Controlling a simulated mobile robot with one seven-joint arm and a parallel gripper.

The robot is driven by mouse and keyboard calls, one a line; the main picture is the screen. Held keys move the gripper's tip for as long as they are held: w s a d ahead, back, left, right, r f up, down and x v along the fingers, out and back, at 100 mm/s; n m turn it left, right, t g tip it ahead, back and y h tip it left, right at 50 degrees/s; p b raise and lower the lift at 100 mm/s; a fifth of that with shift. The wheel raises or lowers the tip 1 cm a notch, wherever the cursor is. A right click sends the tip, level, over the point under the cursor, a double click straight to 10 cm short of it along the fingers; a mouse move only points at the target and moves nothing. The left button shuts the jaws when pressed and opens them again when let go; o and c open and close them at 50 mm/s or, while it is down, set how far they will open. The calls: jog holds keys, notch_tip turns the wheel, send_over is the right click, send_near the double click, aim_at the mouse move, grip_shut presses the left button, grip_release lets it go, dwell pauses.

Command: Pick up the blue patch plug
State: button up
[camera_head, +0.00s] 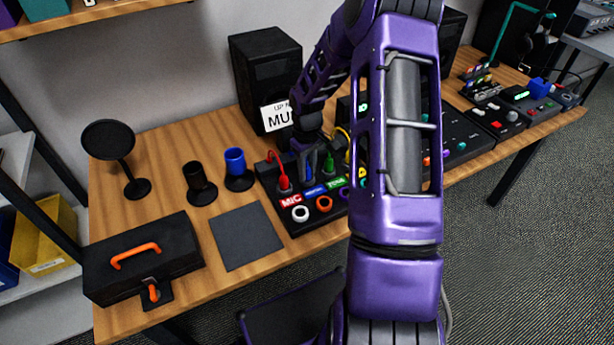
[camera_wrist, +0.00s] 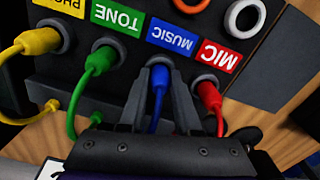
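The blue patch plug (camera_wrist: 158,82) is seated in the panel at the blue MUSIC label (camera_wrist: 172,39), with its blue cable running back toward my gripper. My gripper (camera_wrist: 160,78) is over it, one finger on each side; the fingers look apart, and I see no clear grip on the plug. In the head view the blue plug (camera_head: 308,174) shows just below my gripper (camera_head: 311,160), partly covered by it. The red plug (camera_wrist: 208,92) at MIC is close beside the right finger. The green plug (camera_wrist: 101,60) at TONE is left of the left finger.
A yellow plug (camera_wrist: 40,42) sits farther left. White and orange ring sockets (camera_head: 300,214) (camera_head: 324,204) line the panel's front. A blue cup (camera_head: 235,162), a black cup (camera_head: 199,182), a grey mat (camera_head: 246,237) and a black toolbox (camera_head: 140,262) stand left of the panel. A speaker (camera_head: 265,75) stands behind.

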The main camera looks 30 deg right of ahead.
grip_shut()
